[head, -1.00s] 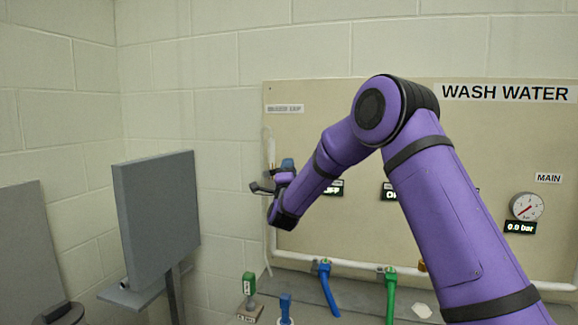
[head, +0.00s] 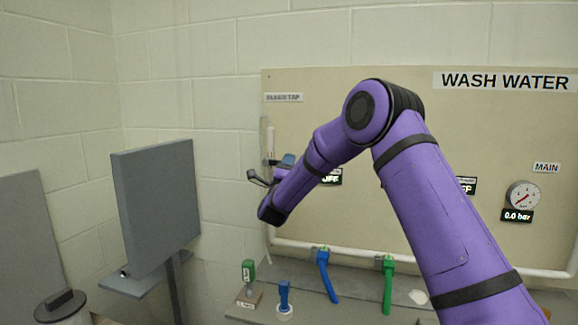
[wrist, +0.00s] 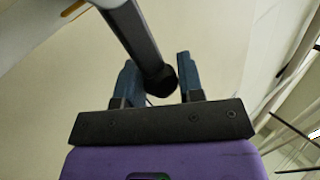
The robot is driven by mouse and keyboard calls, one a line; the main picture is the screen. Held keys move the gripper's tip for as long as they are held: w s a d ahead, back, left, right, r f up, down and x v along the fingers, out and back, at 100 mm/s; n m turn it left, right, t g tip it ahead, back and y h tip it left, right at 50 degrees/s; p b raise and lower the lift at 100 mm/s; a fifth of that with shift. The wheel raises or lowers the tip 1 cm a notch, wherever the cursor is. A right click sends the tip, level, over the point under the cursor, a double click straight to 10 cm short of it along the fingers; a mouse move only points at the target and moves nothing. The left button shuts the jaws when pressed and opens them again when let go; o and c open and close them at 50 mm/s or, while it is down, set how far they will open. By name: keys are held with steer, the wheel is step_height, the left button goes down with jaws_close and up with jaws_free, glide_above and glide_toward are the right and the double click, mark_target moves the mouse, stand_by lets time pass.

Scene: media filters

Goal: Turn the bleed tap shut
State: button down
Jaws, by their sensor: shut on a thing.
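My gripper (head: 285,163) is at the left edge of the beige panel, below the "BLEED TAP" label (head: 283,97). In the wrist view, my gripper's two blue fingers (wrist: 158,88) stand on either side of a dark grey bar (wrist: 137,38), and they are shut on it. The bar seems to be the bleed tap's handle, with its round end between the fingers. A clear upright tube (head: 270,142) shows just above my gripper. The tap's body is mostly hidden behind my gripper, so its turn angle cannot be read.
A blue lever (head: 326,278) and a green lever (head: 388,285) hang from the white pipe (head: 430,264) below. A gauge (head: 523,197) reads 0.0 bar. A grey flat screen (head: 157,208) stands left. Small green and blue handled pieces (head: 249,275) (head: 284,296) stand on the ledge.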

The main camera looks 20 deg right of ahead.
steer(key=c, duration=0.7)
jaws_free()
steer(key=shift+c, duration=0.2)
steer(key=v, duration=1.1)
steer(key=shift+w, duration=0.1)
